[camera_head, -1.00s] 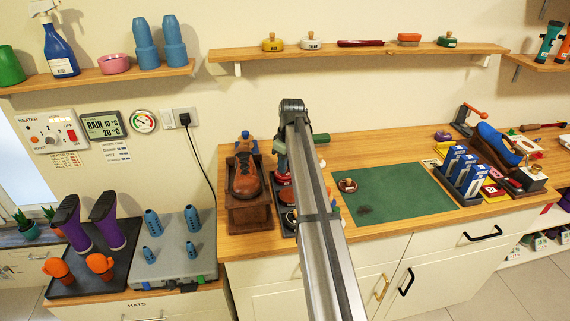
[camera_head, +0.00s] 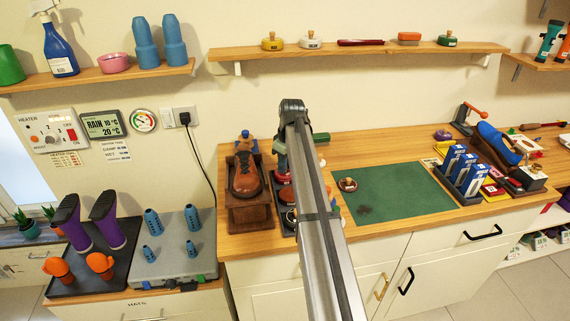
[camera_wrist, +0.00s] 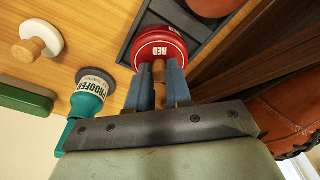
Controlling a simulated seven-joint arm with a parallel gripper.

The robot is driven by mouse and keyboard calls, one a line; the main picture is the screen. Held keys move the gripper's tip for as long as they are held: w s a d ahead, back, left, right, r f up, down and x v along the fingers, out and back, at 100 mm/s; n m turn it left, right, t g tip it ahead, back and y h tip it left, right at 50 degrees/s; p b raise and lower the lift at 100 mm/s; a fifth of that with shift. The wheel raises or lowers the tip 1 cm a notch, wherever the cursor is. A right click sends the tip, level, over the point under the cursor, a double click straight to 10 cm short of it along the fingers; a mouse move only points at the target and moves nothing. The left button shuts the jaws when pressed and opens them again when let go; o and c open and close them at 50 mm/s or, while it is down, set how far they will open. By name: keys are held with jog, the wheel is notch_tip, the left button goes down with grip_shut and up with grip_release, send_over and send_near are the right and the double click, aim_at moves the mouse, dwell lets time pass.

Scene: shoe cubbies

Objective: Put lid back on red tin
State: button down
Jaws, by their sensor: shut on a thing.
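In the wrist view a round red lid (camera_wrist: 150,57) marked RED has a wooden knob. My gripper (camera_wrist: 165,80) has its two blue fingers shut on this knob. Directly behind the lid is a second red round edge with lettering, seemingly the red tin (camera_wrist: 172,31), in a dark tray. The lid and tin look lined up and close, but I cannot tell whether they touch. In the head view my arm hides the gripper and most of the tin; some red (camera_head: 284,179) shows beside the arm.
A green proofer bottle (camera_wrist: 88,95) and a white lid with a wooden knob (camera_wrist: 38,42) stand nearby. A brown shoe (camera_head: 245,178) on a wooden stand is left of the arm.

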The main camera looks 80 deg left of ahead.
jog(key=shift+c, duration=2.4)
grip_release()
jog(key=shift+r, duration=0.15)
jog(key=shift+r, duration=3.35)
grip_shut()
jog(key=shift+f, duration=2.7)
